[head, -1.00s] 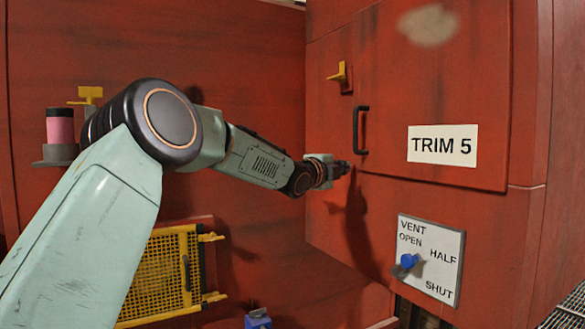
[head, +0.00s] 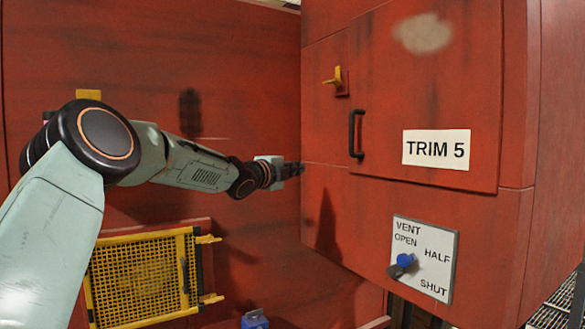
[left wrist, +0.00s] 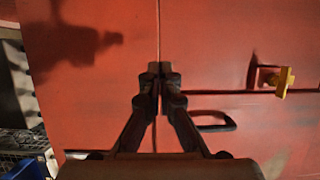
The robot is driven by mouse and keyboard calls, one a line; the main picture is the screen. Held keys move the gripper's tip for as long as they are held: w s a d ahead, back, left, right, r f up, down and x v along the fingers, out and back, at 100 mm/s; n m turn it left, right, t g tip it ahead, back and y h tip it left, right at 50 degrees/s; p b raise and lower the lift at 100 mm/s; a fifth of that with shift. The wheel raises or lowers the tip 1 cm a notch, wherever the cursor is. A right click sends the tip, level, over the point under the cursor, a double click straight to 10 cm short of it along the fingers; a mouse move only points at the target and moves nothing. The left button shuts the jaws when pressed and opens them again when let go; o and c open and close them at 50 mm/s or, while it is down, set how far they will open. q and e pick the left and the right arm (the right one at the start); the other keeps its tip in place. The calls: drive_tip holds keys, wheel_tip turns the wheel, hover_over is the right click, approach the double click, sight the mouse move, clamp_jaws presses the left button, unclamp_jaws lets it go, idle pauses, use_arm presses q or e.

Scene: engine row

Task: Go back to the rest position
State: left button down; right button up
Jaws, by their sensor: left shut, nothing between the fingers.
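My left gripper (head: 298,169) is at the end of my left arm, which reaches in from the left in the head view. It is in front of the left edge of the red cabinet, left of the black door handle (head: 356,134). In the left wrist view the fingers (left wrist: 160,82) are together with nothing between them, and the red panel lies beyond them. I cannot tell the exact gap to the panel. My right gripper is not in view.
A red door labelled TRIM 5 (head: 436,149) has a yellow latch (head: 335,79) beside it. A yellow mesh panel (head: 140,277) is at lower left. A blue object (head: 255,320) is at the bottom.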

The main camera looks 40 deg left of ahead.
use_arm(q)
drive_tip(key=shift+s+a, duration=0.15)
drive_tip(key=shift+a, duration=0.05)
